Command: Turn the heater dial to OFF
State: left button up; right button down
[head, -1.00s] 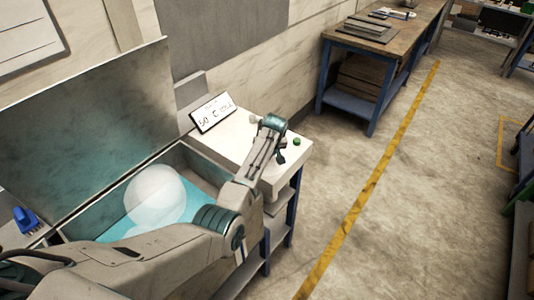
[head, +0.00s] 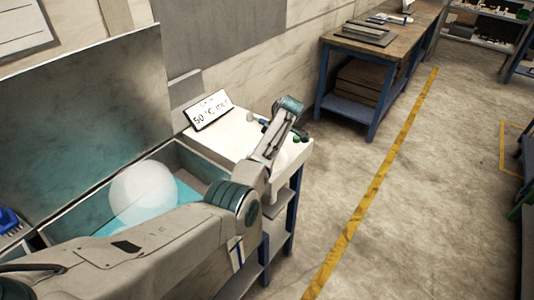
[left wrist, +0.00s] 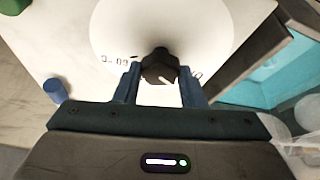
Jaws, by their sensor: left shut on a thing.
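The heater dial (left wrist: 158,66) is a dark knob with a white pointer mark, on a round white scale plate (left wrist: 205,30). In the left wrist view it sits between the two fingers of my left gripper (left wrist: 160,84), which is shut on it. The pointer mark faces the lower right of that view. Part of the printed scale shows beside the knob, but I cannot read an OFF mark. In the head view my left arm reaches over the white panel (head: 235,138), and its wrist hides the dial. My right gripper is not in view.
A sign reading about 50 °C (head: 208,110) stands at the panel's back. A blue peg (left wrist: 55,90) stands beside the plate. The open bath (head: 190,188) with a pale round object (head: 143,192) lies left.

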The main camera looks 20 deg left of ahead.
pick_arm(q)
jog(key=shift+n+b, duration=0.35)
jog(key=shift+n, duration=0.05)
jog(key=shift+w, duration=0.1)
jog(key=o, duration=0.8)
jog(key=shift+o, duration=1)
jog(key=b+v, duration=0.3)
jog(key=v, duration=0.8)
jog(key=shift+w+b, duration=0.15)
jog(key=shift+b, duration=0.15)
